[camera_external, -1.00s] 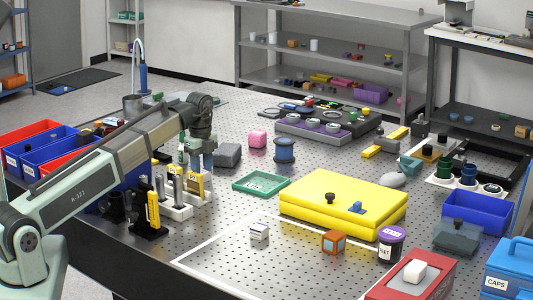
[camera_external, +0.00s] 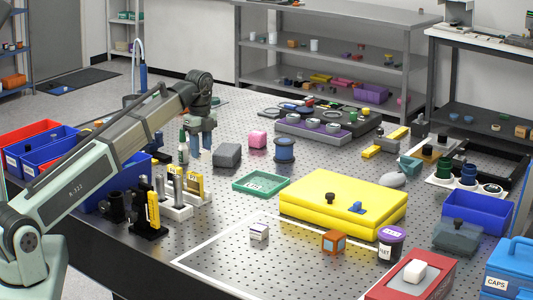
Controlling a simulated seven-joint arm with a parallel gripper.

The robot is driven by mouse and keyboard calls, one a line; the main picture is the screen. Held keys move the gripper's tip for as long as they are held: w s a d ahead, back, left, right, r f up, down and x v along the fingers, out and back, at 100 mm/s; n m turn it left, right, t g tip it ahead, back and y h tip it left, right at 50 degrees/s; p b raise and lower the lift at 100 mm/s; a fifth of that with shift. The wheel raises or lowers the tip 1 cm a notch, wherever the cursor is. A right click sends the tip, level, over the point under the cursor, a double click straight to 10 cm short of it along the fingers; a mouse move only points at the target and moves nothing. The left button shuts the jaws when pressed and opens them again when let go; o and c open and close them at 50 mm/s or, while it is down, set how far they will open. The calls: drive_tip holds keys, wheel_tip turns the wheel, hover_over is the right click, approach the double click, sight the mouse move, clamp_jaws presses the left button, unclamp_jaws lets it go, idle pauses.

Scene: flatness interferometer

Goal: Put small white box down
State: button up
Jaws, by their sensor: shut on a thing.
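My gripper (camera_external: 200,154) is at the left of the perforated table, lifted, with its fingers pointing down. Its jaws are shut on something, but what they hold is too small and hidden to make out. A small white box (camera_external: 259,232) with dark markings stands on the table at front centre, well away from my gripper. Another white block (camera_external: 413,272) lies on the red box (camera_external: 425,283) at the front right.
A green-capped bottle (camera_external: 183,150) stands close left of my gripper, and a dark grey block (camera_external: 227,155) close right. A green tray (camera_external: 261,184), a yellow case (camera_external: 345,200) and an orange cube (camera_external: 333,242) lie further right. Bare table surrounds the white box.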

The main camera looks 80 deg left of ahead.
sight(201, 149)
drive_tip(key=shift+r, duration=1.6)
drive_tip(key=w+d+m, duration=0.4)
drive_tip(key=w+d, duration=0.6)
drive_tip(key=d, duration=0.9)
drive_tip(key=w+d+m, duration=0.5)
drive_tip(key=w+d, duration=0.6)
drive_tip(key=d, duration=0.9)
drive_tip(key=w+d+m, duration=0.4)
drive_tip(key=w+d, duration=0.6)
drive_tip(key=d, duration=0.9)
drive_tip(key=shift+w+d+f+m, duration=0.1)
drive_tip(key=shift+f+m, duration=0.45)
drive_tip(key=shift+f, duration=1.05)
drive_tip(key=shift+d+f+m, duration=0.1)
drive_tip(key=shift+f+m, duration=0.5)
drive_tip(key=shift+f, duration=1.05)
drive_tip(key=shift+w+f+m, duration=0.1)
drive_tip(key=shift+f+m, duration=0.45)
drive_tip(key=shift+f, duration=1.05)
drive_tip(key=shift+f, duration=0.1)
drive_tip(key=o, duration=1)
